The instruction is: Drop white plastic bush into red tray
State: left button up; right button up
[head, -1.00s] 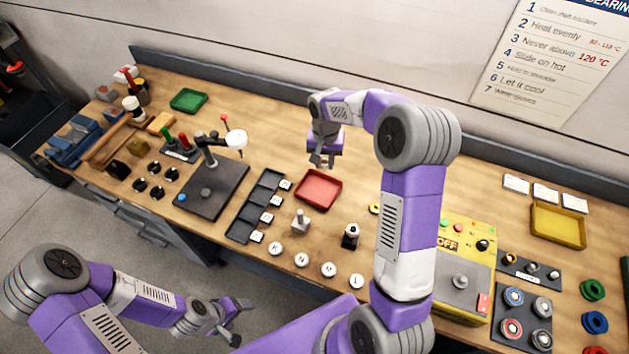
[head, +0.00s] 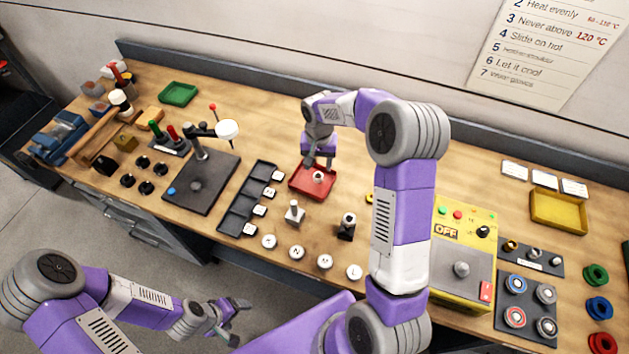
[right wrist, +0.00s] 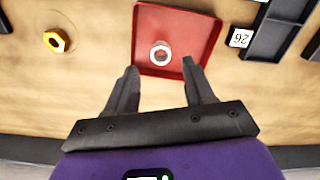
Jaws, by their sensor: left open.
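The white plastic bush (head: 318,177), a small pale ring, lies inside the red tray (head: 307,188). In the right wrist view the bush (right wrist: 160,53) rests on the floor of the tray (right wrist: 197,27), near the wall closest to my gripper. My right gripper (head: 319,164) is above the back part of the tray. In the right wrist view its fingers (right wrist: 160,68) are spread apart with nothing between them, and the bush is clear of both. My left gripper (head: 229,316) is open and empty, off the front of the bench.
A black compartment tray (head: 238,214) stands left of the red tray. A metal-topped peg (head: 294,213) and a black stand (head: 347,226) are in front. A yellow control box (head: 447,283) is to the right. Bare wood lies behind the red tray.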

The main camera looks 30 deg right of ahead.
jog(key=shift+r, duration=0.1)
notch_tip(320, 180, up, 7)
jog(key=shift+r, duration=0.2)
dwell(0.5)
